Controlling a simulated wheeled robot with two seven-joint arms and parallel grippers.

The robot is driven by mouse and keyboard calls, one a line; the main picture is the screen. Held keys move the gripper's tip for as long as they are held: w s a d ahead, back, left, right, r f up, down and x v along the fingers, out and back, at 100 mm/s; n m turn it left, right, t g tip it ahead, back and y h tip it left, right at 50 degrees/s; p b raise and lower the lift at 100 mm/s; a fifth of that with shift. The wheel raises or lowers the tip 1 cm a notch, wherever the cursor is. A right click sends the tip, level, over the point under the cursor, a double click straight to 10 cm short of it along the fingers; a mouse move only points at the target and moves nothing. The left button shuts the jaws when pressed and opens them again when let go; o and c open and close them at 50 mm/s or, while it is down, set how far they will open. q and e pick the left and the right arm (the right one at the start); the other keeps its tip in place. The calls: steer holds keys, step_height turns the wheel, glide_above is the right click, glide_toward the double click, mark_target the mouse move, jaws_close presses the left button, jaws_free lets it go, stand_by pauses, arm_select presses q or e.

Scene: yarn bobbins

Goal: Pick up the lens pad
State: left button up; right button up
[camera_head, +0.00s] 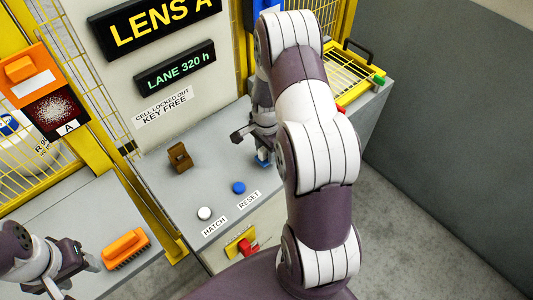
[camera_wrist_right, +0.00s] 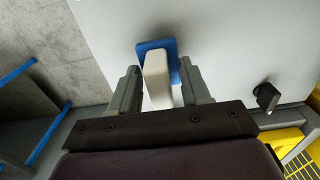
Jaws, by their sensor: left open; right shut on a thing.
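The lens pad, a blue pad with a white grip, shows between my right fingers in the right wrist view (camera_wrist_right: 157,78). My right gripper, also in the wrist view (camera_wrist_right: 160,92), is shut on the white grip over the grey counter. I cannot tell whether the pad touches the counter. My left gripper (camera_head: 82,268) is open and empty, beside an orange brush (camera_head: 125,248) on the left bench.
On the counter (camera_head: 220,143) are a brown block (camera_head: 180,158), a blue RESET button (camera_head: 239,187) and a white HATCH button (camera_head: 204,213). A red switch (camera_head: 248,247) sits on the front. A yellow grated tray (camera_head: 352,68) is at the back right. Yellow mesh fencing borders the left.

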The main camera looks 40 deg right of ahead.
steer(key=r, duration=0.1)
steer(key=s+r+b, duration=0.1)
steer(key=shift+r, duration=0.4)
steer(key=s+d+r+b, duration=0.2)
steer(key=s+r, duration=0.4)
steer(key=s, duration=0.4)
steer(key=shift+s+r, duration=0.3)
steer(key=shift+o, duration=0.7)
